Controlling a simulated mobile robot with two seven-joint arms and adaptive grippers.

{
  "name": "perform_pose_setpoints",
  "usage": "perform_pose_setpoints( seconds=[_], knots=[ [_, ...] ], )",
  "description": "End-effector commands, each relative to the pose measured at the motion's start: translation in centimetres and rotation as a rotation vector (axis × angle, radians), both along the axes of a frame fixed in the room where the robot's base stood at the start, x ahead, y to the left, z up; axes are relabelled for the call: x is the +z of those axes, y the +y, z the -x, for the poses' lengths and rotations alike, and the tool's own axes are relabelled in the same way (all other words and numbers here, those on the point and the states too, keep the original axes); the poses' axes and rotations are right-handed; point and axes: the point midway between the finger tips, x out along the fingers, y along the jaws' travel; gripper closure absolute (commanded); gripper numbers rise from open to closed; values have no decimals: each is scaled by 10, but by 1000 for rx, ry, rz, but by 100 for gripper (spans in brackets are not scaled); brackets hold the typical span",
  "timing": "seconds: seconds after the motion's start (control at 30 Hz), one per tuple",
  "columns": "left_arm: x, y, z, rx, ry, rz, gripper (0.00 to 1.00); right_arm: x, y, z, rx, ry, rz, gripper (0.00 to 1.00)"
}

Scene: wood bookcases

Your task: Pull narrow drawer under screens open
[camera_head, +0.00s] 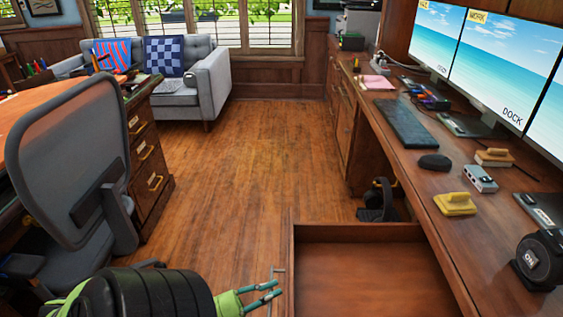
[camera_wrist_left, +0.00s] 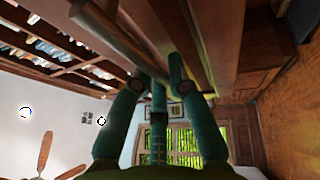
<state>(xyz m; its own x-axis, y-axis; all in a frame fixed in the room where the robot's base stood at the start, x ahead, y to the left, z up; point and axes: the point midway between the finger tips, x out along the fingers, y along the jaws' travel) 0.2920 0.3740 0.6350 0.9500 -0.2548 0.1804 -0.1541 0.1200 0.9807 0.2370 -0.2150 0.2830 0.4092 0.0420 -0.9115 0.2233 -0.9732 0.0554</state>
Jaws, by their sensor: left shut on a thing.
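The narrow drawer (camera_head: 365,280) is pulled well out from under the desk with the screens (camera_head: 510,70). It is empty inside as far as I see, and its near end is cut off by the picture's lower edge. My left gripper (camera_head: 279,288) comes in from the lower left and is shut on the drawer handle (camera_head: 278,272) at the outside of the drawer front. In the left wrist view its teal fingers (camera_wrist_left: 156,75) close at the handle bar (camera_wrist_left: 118,38), close against the wood. My right gripper is not in view.
A grey office chair (camera_head: 70,165) stands at the left by another desk with drawers (camera_head: 148,165). Headphones (camera_head: 378,203) show behind the open drawer. The wood floor (camera_head: 265,150) is clear toward the grey sofa (camera_head: 205,85). A keyboard (camera_head: 407,123) lies on the desk.

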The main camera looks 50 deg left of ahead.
Motion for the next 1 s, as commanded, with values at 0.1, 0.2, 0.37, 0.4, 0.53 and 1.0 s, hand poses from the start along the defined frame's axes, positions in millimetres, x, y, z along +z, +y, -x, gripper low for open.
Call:
perform_pose_setpoints(
  seconds=[0.1,0.2,0.37,0.4,0.53,1.0],
  knots=[
    [1,1,0,0,-2,1,100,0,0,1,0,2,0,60],
    [1,1,0,0,-2,1,100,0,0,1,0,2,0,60],
    [1,1,0,0,-2,1,72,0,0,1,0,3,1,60],
    [1,1,0,0,-2,1,72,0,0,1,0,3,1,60],
    [0,1,0,-1,-1,0,72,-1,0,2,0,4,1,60],
    [-9,11,41,1,5,-1,72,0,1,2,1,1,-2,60]
  ],
)
